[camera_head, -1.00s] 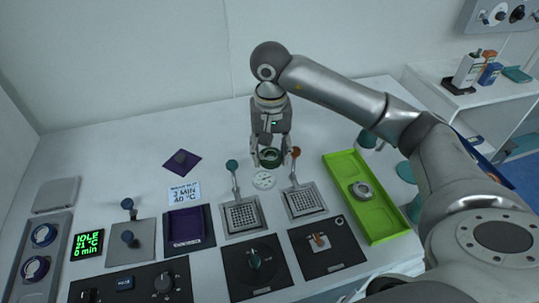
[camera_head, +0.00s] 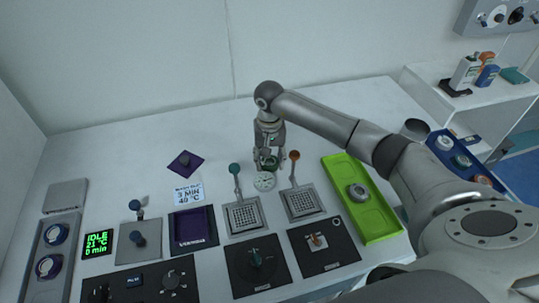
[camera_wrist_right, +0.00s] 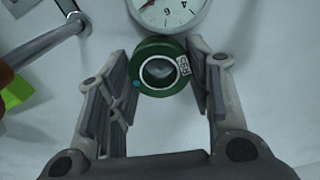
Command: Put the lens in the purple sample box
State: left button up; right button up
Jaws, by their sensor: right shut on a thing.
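The lens (camera_head: 270,164) is a small round glass in a dark green ring, labelled and face up in the right wrist view (camera_wrist_right: 160,70). My right gripper (camera_head: 268,161) is shut on its ring, one finger on each side, low over the table's middle behind a white dial gauge (camera_head: 264,181). The purple sample box (camera_head: 191,228) stands on a dark base left of the middle, open at the top. A purple lid with a dark knob (camera_head: 185,161) lies behind it. My left gripper is not in view.
Two mesh plates with upright handles (camera_head: 243,217) (camera_head: 301,203) stand in front of the gauge. A lime green tray (camera_head: 377,215) holds a grey ring at the right. A small sign (camera_head: 188,194) stands behind the purple box. The back of the table is clear.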

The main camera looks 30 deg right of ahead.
jog(key=shift+f, duration=0.1)
jog(key=o, duration=1.1)
